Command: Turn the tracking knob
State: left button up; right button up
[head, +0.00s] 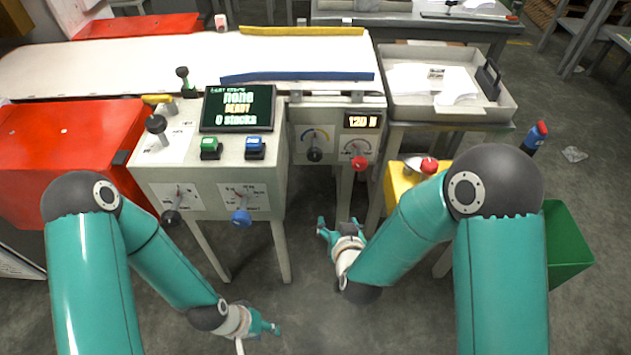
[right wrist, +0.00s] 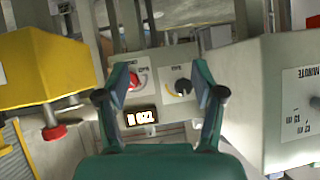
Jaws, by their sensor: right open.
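A grey panel under the belt's front edge carries a black knob (head: 314,154) with a coloured dial and a red knob (head: 359,163). Their labels are too small to read, so I cannot tell which is the tracking knob. My right gripper (head: 338,222) is open and empty, below and in front of this panel. In the right wrist view, the red knob (right wrist: 136,82) and the black knob (right wrist: 182,87) appear upside down between the open fingers (right wrist: 161,82), apart from them. My left gripper (head: 268,326) hangs low in front of the console; its jaw opening is unclear.
The console (head: 215,160) carries a screen (head: 238,108), green and blue buttons, levers, a dark knob (head: 171,216) and a blue knob (head: 241,217). A yellow box (head: 398,186) with a red button (head: 429,165) stands right of the panel. A green bin (head: 566,245) is at right.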

aim_at(315, 158)
jog(key=w+a+r+t+h+b, duration=0.25)
jog(key=a+r+t+b, duration=0.2)
jog(key=t+b, duration=0.4)
pick_arm(q)
notch_tip(315, 158, down, 15)
jog(key=b, duration=0.3)
jog(key=shift+b, duration=0.35)
pick_arm(e)
jog(key=shift+g+y, duration=0.45)
jog(key=shift+g, duration=0.5)
jog(key=w, duration=1.5)
jog(key=shift+w+a+f, duration=0.25)
jog(key=shift+w+a, duration=0.15)
pick_arm(q)
jog(key=shift+f, duration=0.1)
pick_arm(e)
jog(key=c, duration=1.1)
jog(key=m+b, duration=0.2)
jog(key=b, duration=0.1)
jog(key=shift+f+m, duration=0.25)
jog(key=shift+m, duration=0.15)
jog(key=shift+c, duration=0.2)
jog(key=shift+r+m+b, duration=0.2)
jog(key=shift+m+b, duration=0.25)
jog(key=shift+m, duration=0.05)
pick_arm(q)
notch_tip(315, 158, down, 4)
jog(key=shift+r, duration=0.1)
